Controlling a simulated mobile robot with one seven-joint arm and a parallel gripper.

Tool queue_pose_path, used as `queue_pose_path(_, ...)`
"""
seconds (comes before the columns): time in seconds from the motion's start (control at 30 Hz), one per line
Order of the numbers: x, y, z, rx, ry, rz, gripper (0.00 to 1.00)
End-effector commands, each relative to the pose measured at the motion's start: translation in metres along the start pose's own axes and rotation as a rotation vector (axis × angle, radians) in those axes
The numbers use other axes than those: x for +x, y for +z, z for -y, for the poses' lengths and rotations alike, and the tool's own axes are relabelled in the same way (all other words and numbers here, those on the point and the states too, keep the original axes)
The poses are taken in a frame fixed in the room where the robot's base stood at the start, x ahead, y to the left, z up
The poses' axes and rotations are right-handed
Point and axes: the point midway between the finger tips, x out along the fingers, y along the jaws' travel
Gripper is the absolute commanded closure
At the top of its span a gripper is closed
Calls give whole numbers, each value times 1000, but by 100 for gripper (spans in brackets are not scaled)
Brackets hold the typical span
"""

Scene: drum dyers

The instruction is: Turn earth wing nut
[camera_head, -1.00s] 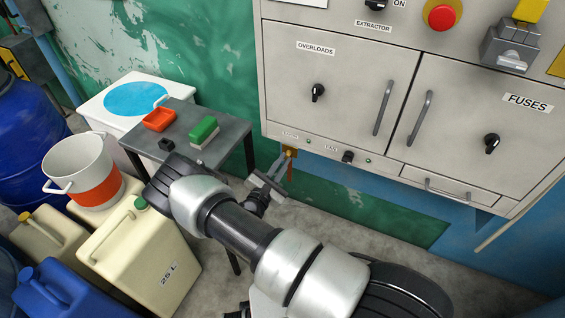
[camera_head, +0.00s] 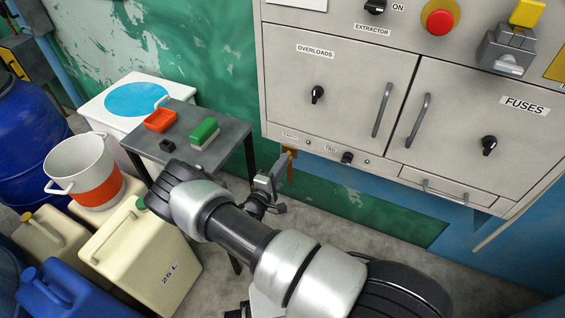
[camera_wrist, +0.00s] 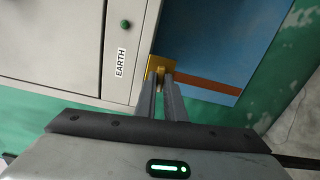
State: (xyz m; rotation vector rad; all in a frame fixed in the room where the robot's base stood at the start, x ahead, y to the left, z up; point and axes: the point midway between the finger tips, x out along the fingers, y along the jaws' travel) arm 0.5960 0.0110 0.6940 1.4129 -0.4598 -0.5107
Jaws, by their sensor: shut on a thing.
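The brass earth wing nut (camera_wrist: 160,67) sits at the bottom corner of the grey cabinet, beside the EARTH label (camera_wrist: 121,62) in the wrist view. My gripper (camera_wrist: 160,80) has its two fingers close together around it, and they hide most of the nut. In the head view, the brass earth terminal (camera_head: 289,152) shows at the cabinet's lower left edge, with my gripper (camera_head: 284,160) reaching up to it from below. The nut's exact angle is hard to see there.
The grey cabinet (camera_head: 340,70) has handles, knobs and an emergency button above. A grey side table (camera_head: 232,132) with a green brush (camera_head: 204,132) and orange tray (camera_head: 160,120) stands left of my arm. Jerrycans (camera_head: 145,255) and a bucket (camera_head: 72,170) stand lower left.

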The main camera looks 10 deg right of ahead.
Motion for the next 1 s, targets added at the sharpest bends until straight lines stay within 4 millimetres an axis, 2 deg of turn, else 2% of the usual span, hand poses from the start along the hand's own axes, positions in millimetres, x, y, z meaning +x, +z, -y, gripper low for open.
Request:
queue_pose_path(0.43,-1,-1,0,242,-2,-2,100)
queue_pose_path(1.0,-1,-2,1,281,-2,-3,100)
